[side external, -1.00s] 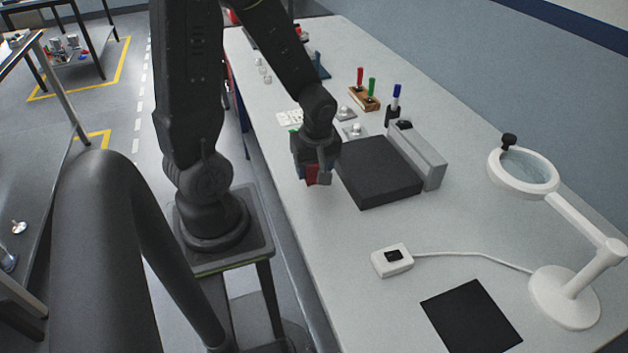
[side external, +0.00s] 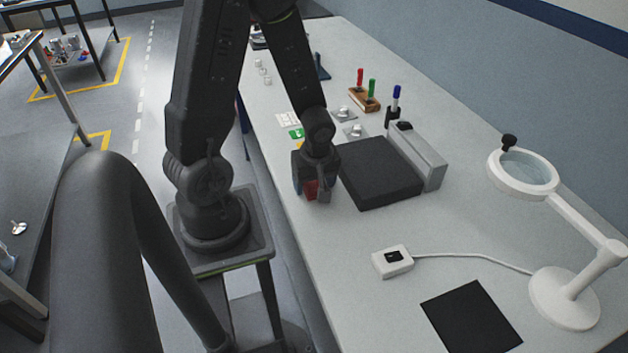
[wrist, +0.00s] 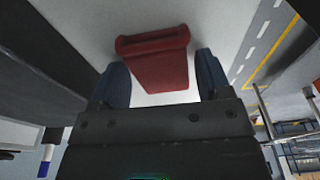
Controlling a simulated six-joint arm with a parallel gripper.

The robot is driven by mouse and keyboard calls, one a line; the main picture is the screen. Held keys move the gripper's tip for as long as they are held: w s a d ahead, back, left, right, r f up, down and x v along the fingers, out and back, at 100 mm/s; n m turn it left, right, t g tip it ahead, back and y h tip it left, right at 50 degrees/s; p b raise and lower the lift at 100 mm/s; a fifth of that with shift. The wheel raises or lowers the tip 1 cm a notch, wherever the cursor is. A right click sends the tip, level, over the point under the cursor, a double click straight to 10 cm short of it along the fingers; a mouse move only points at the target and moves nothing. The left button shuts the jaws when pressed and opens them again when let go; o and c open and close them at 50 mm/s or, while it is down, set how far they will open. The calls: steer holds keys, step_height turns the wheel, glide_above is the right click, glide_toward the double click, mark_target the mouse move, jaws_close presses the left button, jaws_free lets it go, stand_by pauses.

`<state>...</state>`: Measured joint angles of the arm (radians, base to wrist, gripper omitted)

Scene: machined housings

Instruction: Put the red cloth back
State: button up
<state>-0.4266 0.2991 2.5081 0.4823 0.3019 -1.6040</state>
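The red cloth (wrist: 158,66) is a folded, flat piece between the two blue fingers of my gripper (wrist: 162,88) in the wrist view. Its wider, rolled-looking end lies beyond the fingertips. In the side view a small patch of the red cloth (side external: 311,189) shows between the fingers of my gripper (side external: 312,193), which points down at the near edge of the bench.
A black block (side external: 378,174) with a grey raised back (side external: 425,160) stands close right of my gripper. A pen holder (side external: 364,98), a white switch box (side external: 393,261), a black mat (side external: 471,317) and a magnifier lamp (side external: 566,297) are on the bench. The front middle is clear.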

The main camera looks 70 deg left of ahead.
steer(key=shift+o, duration=0.6)
steer(key=shift+r, duration=0.55)
steer(key=s+d+r+m+t, duration=0.1)
steer(key=d+r+m+t, duration=0.1)
steer(key=d+r+m, duration=0.2)
steer(key=d+r+m+t+h, duration=0.1)
steer(key=d+r+m, duration=0.3)
steer(key=r+m, duration=0.4)
steer(key=s+d+r+m+t, duration=0.1)
steer(key=d+r+m, duration=0.4)
steer(key=r, duration=0.6)
steer(key=shift+s+r+m+t+h, duration=0.3)
steer(key=shift+m+t+h, duration=0.15)
steer(key=shift+t, duration=0.35)
